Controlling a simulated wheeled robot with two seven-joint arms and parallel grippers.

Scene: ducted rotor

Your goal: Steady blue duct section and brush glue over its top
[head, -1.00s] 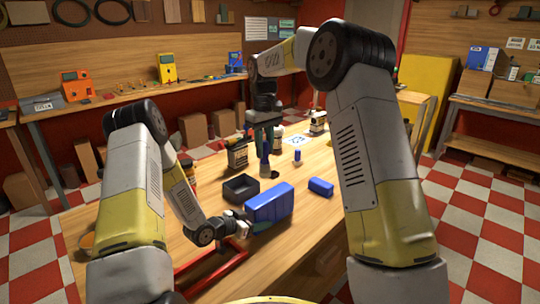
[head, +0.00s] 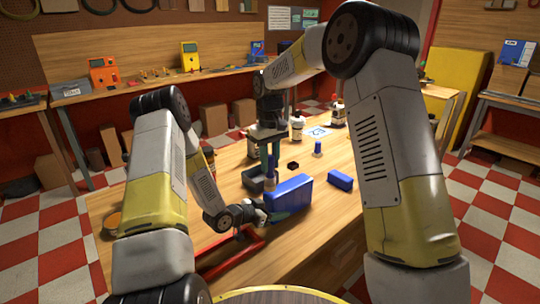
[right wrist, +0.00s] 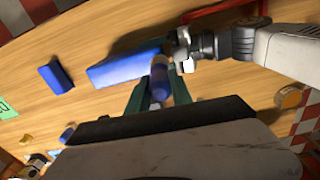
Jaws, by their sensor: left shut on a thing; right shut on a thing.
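The blue duct section (head: 296,194) stands on the wooden table; it also shows in the right wrist view (right wrist: 125,66). My left gripper (head: 259,212) is shut on its left end, low over the table. In the right wrist view the brush (right wrist: 160,78) sits between the green fingers, close to the duct section's end. Whether the brush tip touches the duct section cannot be told.
A smaller blue block (head: 340,181) lies right of the duct section. A black tray (head: 253,181) is just behind. A red frame (head: 232,258) lies in front. Bottles (head: 297,127) stand farther back. Bare table lies at front right.

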